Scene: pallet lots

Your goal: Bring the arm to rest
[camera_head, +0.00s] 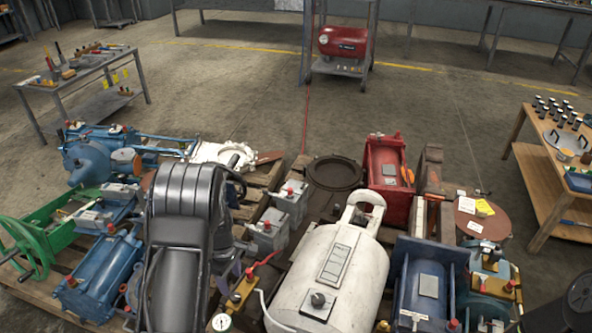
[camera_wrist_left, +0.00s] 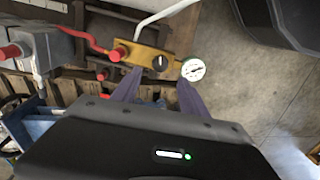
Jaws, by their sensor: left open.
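My left arm (camera_head: 182,215), dark grey and black, reaches over the pallet load at the left of centre in the head view. Its gripper (camera_head: 233,268) is largely hidden behind the arm. In the left wrist view the two purple-grey fingers of the gripper (camera_wrist_left: 157,82) stand apart with nothing clasped between them. Just beyond the fingertips is a brass manifold (camera_wrist_left: 146,57) with a red knob, a black knob and a round white gauge (camera_wrist_left: 194,69). The manifold also shows in the head view (camera_head: 240,291). I cannot tell whether a finger touches it. My right gripper is not seen.
A white tank (camera_head: 330,270), a red machine (camera_head: 388,170), blue motors (camera_head: 105,272) and grey batteries (camera_head: 268,232) crowd the pallets close around the arm. A wooden table (camera_head: 545,165) stands right, a metal bench (camera_head: 85,78) left. The floor behind is mostly clear.

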